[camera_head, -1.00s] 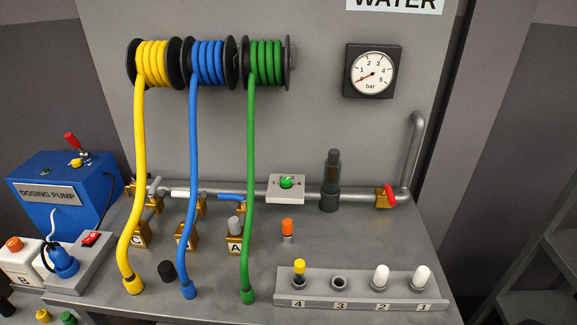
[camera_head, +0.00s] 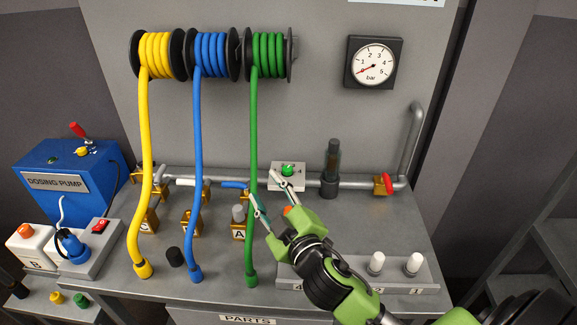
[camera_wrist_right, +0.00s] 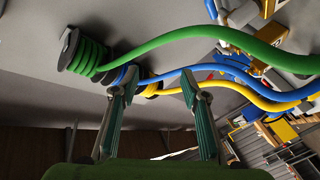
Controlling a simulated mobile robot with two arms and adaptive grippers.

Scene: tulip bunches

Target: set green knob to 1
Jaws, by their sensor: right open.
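The green knob (camera_head: 288,169) sits on a small light plate (camera_head: 276,184) on the pipe at the back of the bench. Its pointer and the plate's numbers are too small to read surely. My right gripper (camera_head: 264,186) is open and empty, just in front and to the left of the knob, by the green hose; one fingertip overlaps the plate's lower left in the head view. In the right wrist view its two fingers (camera_wrist_right: 158,85) stand apart with hoses beyond them. I cannot pick out the knob there. My left gripper is not in view.
A green hose (camera_head: 251,130) hangs close left of the gripper, with blue (camera_head: 197,130) and yellow (camera_head: 146,130) hoses further left. A dark upright cylinder (camera_head: 330,165) and a red-handled valve (camera_head: 386,183) stand right of the knob. My arm covers part of the numbered rack (camera_head: 430,272).

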